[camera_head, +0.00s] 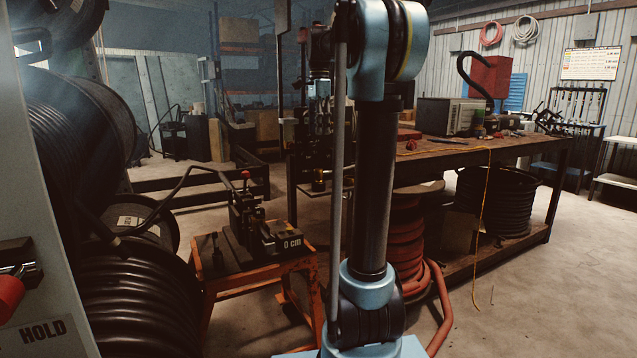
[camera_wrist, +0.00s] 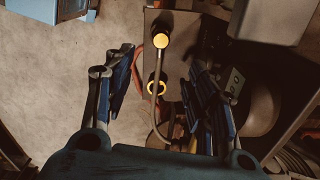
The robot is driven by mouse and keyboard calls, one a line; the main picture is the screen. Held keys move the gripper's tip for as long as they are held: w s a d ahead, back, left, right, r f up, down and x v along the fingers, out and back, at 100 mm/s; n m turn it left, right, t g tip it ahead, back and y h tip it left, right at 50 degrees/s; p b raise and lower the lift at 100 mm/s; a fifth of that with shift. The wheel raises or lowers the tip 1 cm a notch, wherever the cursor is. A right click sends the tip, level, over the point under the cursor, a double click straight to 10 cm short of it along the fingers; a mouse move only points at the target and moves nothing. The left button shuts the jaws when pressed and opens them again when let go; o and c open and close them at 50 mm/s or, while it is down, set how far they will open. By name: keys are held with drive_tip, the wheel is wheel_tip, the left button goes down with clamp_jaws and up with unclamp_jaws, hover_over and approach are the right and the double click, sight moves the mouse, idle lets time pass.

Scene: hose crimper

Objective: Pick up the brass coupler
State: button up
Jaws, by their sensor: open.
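A small brass-coloured piece, apparently the brass coupler (camera_head: 318,185), sits low on a small ledge behind my arm in the head view. In the wrist view a round yellow brass end (camera_wrist: 162,41) tops a dark rod or hose, and a yellow ring (camera_wrist: 156,88) lies just below it. I cannot tell which of these is the coupler. My gripper (camera_wrist: 162,62) is open, its two blue-and-black fingers spread left and right of these yellow parts. Nothing shows gripped. In the head view my gripper is small and partly lost among dark machinery.
A grey box-like surface (camera_wrist: 176,22) lies beneath the yellow parts. An orange stand (camera_head: 210,270) with a black crimping tool (camera_head: 248,215) is at left. A wooden workbench (camera_head: 480,155) stands at right. A red hose coil (camera_head: 407,235) is below it. Open floor (camera_head: 500,300) is front right.

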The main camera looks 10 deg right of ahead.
sight(318, 169)
wheel_tip(318, 169, down, 17)
drive_tip(key=shift+w+a+f, duration=0.1)
drive_tip(key=shift+a+f, duration=0.05)
clamp_jaws()
idle(0.8)
